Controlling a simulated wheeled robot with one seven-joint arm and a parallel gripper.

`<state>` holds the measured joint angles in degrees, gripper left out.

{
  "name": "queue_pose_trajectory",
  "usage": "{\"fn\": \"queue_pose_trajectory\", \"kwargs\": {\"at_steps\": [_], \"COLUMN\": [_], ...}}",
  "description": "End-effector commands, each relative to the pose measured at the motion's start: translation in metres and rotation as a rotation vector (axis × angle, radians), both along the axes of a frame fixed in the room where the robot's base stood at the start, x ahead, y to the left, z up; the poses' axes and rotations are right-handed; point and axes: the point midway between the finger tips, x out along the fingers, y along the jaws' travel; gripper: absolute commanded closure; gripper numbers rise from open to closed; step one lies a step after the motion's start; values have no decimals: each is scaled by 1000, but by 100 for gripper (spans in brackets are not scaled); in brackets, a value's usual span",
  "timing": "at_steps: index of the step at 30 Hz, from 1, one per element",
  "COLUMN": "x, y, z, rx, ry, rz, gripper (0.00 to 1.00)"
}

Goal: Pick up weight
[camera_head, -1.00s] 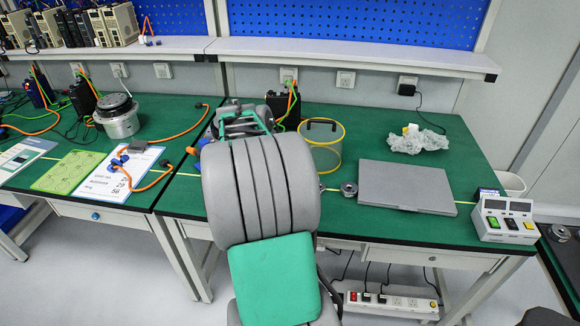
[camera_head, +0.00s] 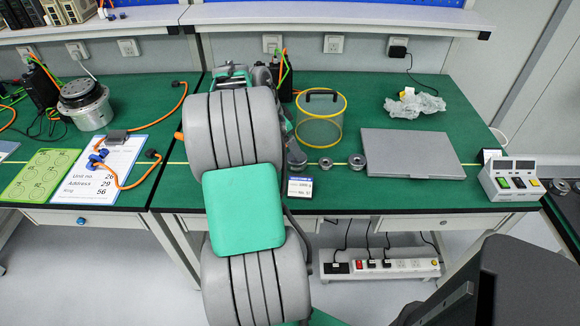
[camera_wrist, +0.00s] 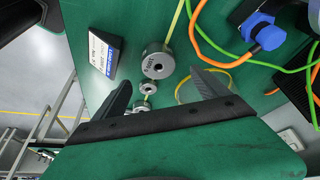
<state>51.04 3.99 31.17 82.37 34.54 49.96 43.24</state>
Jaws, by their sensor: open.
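Three round metal weights stand in a row on the green bench. In the head view they are a larger one (camera_head: 297,158), a small one (camera_head: 326,163) and another one (camera_head: 357,160). In the wrist view the largest weight (camera_wrist: 156,62) has a hole in its top and markings on its side. The small weight (camera_wrist: 147,88) and the third weight (camera_wrist: 143,106) lie in line below it; the third is partly hidden by my gripper. My gripper (camera_wrist: 162,78) is open and empty, its fingers on either side of the row.
A small labelled box (camera_head: 300,188) stands beside the weights. A yellow-rimmed clear cylinder (camera_head: 320,120) stands behind them, and a grey flat case (camera_head: 405,153) lies to the right. A meter box (camera_head: 511,180) is at the right edge. Orange cables (camera_wrist: 215,50) lie near the gripper.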

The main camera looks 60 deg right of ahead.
Motion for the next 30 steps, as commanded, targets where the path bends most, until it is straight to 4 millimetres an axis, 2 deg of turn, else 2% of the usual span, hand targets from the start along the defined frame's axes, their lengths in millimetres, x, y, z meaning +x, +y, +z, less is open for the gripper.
{"fn": "queue_pose_trajectory", "kwargs": {"at_steps": [10,15,17,23,30], "x": [-9,-17,-18,-18,-18], "y": [-11,-19,-22,-23,-23], "z": [-38,-67,-73,-75,-75], "rx": [2,3,2,0,0], "ry": [1,2,1,0,0], "rz": [0,0,-1,-1,0], "gripper": [16,16,16,16,34]}}
